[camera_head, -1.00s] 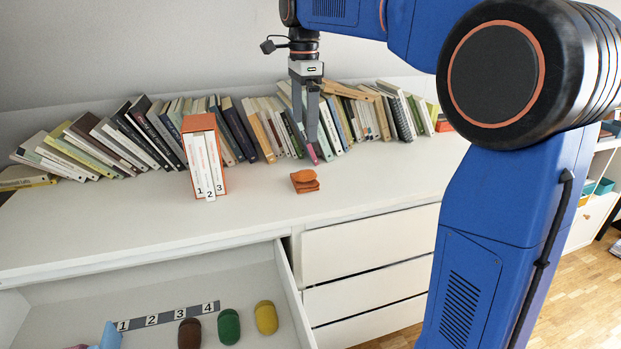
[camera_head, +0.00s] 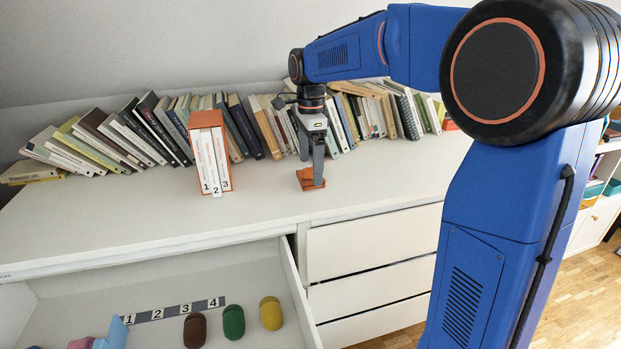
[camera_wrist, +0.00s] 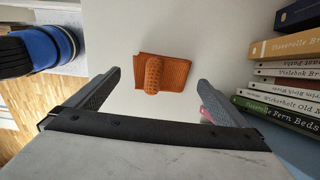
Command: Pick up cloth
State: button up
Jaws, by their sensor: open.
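The cloth (camera_head: 305,180) is a small orange folded piece lying on the white dresser top, partly hidden behind my gripper in the head view. In the wrist view the cloth (camera_wrist: 162,72) shows a ribbed flat part with a rounded, bumpy fold across it. My gripper (camera_head: 313,177) points down over the cloth, low above the dresser top. In the wrist view my gripper (camera_wrist: 155,85) has its two fingers wide apart, with the cloth between and beyond them. Nothing is held.
A row of books (camera_head: 140,135) leans along the wall behind. An orange box with numbered volumes (camera_head: 210,155) stands left of my gripper. The open drawer (camera_head: 160,290) holds several capsule-shaped things and a numbered strip (camera_head: 170,311). The dresser top (camera_head: 120,215) is clear in front.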

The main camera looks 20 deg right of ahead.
jog(key=shift+f, duration=1.25)
jog(key=c, duration=1.1)
jog(key=shift+r, duration=0.1)
notch_tip(320, 180, up, 10)
jog(key=o, duration=0.5)
jog(key=shift+c, duration=0.2)
jog(key=c, duration=0.4)
